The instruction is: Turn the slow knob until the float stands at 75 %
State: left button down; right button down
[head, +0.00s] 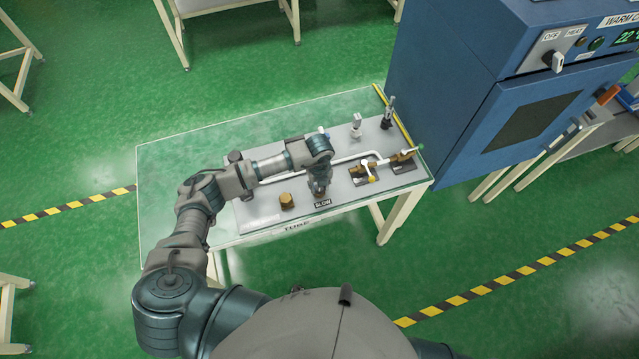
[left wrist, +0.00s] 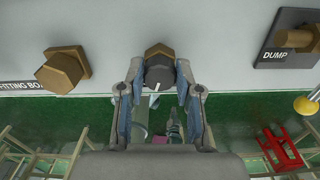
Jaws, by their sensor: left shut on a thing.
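My left gripper (head: 319,190) points down at the panel, just behind the SLOW label (head: 322,203). In the left wrist view the fingers of my left gripper (left wrist: 159,75) are closed on both sides of a dark knob (left wrist: 159,73), the slow knob, with a white line on its face and brass behind it. In the head view the gripper hides this knob. I cannot make out the float or its scale in either view. My right gripper is not in view.
A brass hex fitting (head: 287,201) stands left of the gripper; it also shows in the left wrist view (left wrist: 62,70). Brass valves (head: 369,173) and a white pipe lie to the right. A blue oven (head: 480,100) stands beyond the table's right end. The table's left part (head: 175,180) is clear.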

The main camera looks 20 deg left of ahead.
pick_arm(q)
jog(key=n+p, duration=0.1)
jog(key=n, duration=0.1)
jog(key=n+p, duration=0.1)
jog(key=n, duration=0.1)
jog(key=n+p, duration=0.1)
jog(key=n, duration=0.1)
jog(key=shift+w+a+r+n, duration=0.1)
jog(key=shift+w+r+n, duration=0.1)
jog(key=shift+r+n, duration=0.15)
jog(key=n+p, duration=0.2)
jog(key=n, duration=0.1)
jog(key=shift+n+p, duration=0.65)
jog(key=shift+n, duration=0.8)
jog(key=shift+f, duration=0.1)
jog(key=c, duration=0.8)
grip_release()
jog(key=shift+s, duration=0.1)
jog(key=shift+f, duration=0.15)
jog(key=shift+s, duration=0.1)
